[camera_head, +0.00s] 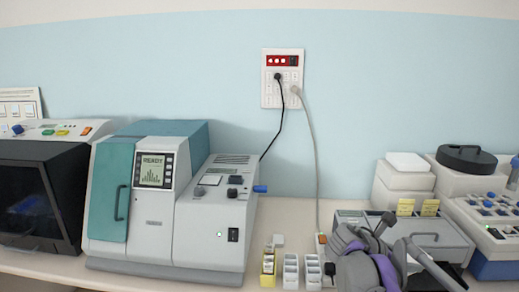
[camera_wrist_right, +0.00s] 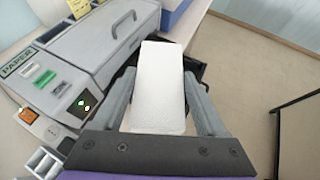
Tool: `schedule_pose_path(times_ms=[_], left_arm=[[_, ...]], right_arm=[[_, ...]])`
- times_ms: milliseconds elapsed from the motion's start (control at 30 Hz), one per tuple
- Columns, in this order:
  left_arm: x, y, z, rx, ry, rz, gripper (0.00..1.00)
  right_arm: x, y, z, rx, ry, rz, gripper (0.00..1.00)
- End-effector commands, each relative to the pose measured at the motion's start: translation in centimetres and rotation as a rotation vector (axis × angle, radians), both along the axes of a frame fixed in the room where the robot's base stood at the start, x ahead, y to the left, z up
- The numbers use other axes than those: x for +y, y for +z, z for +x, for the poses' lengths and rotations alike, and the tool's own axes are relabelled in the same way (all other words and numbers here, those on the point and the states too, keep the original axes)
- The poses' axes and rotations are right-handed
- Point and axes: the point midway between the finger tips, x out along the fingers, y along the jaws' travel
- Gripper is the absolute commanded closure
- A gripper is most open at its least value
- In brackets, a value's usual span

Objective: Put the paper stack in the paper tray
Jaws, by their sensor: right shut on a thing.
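The paper stack (camera_wrist_right: 158,90) is a white block in the right wrist view, held lengthwise between the two fingers of my right gripper (camera_wrist_right: 160,80). My right gripper (camera_head: 422,250) also shows at the lower right of the head view, in front of a grey machine; I cannot make out the stack there. The black paper tray (camera_wrist_right: 199,70) shows only in part, around and beyond the stack, at the front of the grey machine labelled PAPER (camera_wrist_right: 70,70). I cannot tell whether the stack touches the tray. My left gripper is not in view.
The grey machine (camera_head: 440,228) stands at the right of the bench, with yellow labels on top. A teal and grey instrument (camera_head: 165,215) stands to the left. Small white containers (camera_head: 291,270) sit between them. Wall cords hang down behind. A control unit (camera_head: 495,225) stands at far right.

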Motion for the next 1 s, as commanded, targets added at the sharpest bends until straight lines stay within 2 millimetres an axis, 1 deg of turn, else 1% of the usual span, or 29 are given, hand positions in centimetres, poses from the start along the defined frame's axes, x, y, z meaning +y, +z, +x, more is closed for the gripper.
schedule_pose_path(times_ms=[33, 67, 167, 300, 400, 500, 600, 700, 1000], left_arm=[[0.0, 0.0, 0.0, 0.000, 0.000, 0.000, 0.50], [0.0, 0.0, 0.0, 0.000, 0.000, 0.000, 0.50], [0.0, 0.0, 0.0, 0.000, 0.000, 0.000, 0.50], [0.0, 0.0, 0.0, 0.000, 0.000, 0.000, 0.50], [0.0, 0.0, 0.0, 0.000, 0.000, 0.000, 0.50], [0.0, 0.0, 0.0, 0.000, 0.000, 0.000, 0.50], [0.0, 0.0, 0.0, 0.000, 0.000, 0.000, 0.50], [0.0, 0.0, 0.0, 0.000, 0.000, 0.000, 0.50], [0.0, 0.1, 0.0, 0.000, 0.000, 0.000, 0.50]], right_arm=[[1.5, -1.3, 0.2, -0.001, 0.070, 0.000, 0.88], [2.4, -2.0, 0.3, 0.000, 0.111, 0.000, 0.88], [5.8, -5.0, 1.0, -0.002, 0.281, 0.000, 0.88], [11.2, -9.6, 2.0, -0.002, 0.550, -0.001, 0.88], [14.5, -12.5, 2.7, 0.000, 0.716, -0.001, 0.88], [16.9, -14.6, 3.2, -0.001, 0.837, -0.001, 0.88], [18.5, -15.9, 3.5, 0.001, 0.917, -0.001, 0.88], [19.3, -16.5, 3.7, 0.000, 0.957, -0.002, 0.88], [19.5, -16.6, 3.7, 0.000, 0.968, -0.002, 0.88]])
